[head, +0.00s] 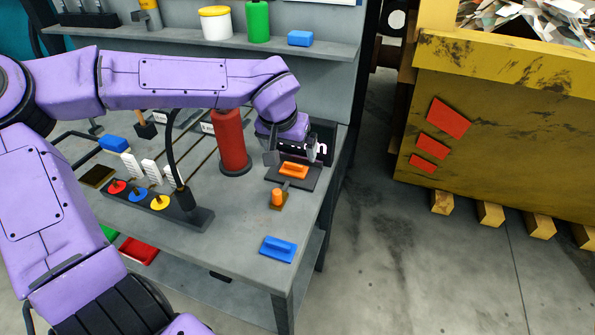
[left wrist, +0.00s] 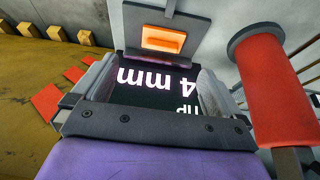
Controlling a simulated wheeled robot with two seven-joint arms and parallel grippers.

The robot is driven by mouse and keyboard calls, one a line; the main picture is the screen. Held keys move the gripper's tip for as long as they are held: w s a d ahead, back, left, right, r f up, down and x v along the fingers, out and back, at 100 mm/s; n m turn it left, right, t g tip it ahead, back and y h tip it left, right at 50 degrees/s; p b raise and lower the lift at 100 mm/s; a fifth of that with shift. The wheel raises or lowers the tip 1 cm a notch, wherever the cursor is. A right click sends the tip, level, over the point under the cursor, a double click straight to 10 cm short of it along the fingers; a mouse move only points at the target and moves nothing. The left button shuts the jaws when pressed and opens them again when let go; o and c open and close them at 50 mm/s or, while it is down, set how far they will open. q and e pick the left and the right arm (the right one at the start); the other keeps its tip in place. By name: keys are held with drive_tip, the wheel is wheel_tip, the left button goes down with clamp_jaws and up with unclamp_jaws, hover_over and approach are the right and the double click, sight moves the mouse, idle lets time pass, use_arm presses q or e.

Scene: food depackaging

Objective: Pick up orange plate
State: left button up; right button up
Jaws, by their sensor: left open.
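The orange plate (head: 293,171), a small block with a raised grip, sits on a dark grey base near the right end of the workbench. It also shows at the top of the left wrist view (left wrist: 163,40), on its grey base. My left gripper (head: 291,150) is open, just behind and above the orange plate, pointing down. In the left wrist view its two grey fingers stand apart (left wrist: 155,90), with a black panel lettered "4 mm" between them and the orange plate beyond. No contact with the plate shows. My right gripper is not in view.
A red cylinder (head: 231,142) stands close left of my left gripper. A small orange peg piece (head: 278,197) and a blue plate (head: 278,248) lie nearer the bench front. A rack with red, blue and yellow discs (head: 139,195) is at left. A yellow bin (head: 500,130) stands right.

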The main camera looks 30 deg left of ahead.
sight(294, 164)
use_arm(q)
drive_tip(key=x, duration=0.8)
drive_tip(key=shift+w+a+f, duration=0.1)
drive_tip(key=shift+a+f, duration=0.1)
drive_tip(key=shift+a, duration=0.05)
drive_tip(key=c, duration=1.3)
drive_tip(key=shift+r, duration=0.15)
drive_tip(key=shift+r, duration=0.3)
wheel_tip(294, 164, up, 3)
drive_tip(key=shift+f+p, duration=0.15)
drive_tip(key=shift+p, duration=0.25)
drive_tip(key=s+r, duration=0.3)
drive_tip(key=s, duration=0.1)
drive_tip(key=s+a+r+p, duration=0.1)
drive_tip(key=s+r, duration=0.2)
drive_tip(key=s, duration=0.2)
drive_tip(key=s+r, duration=0.3)
drive_tip(key=s, duration=0.2)
drive_tip(key=shift+a+r+p, duration=0.25)
drive_tip(key=shift+p, duration=0.1)
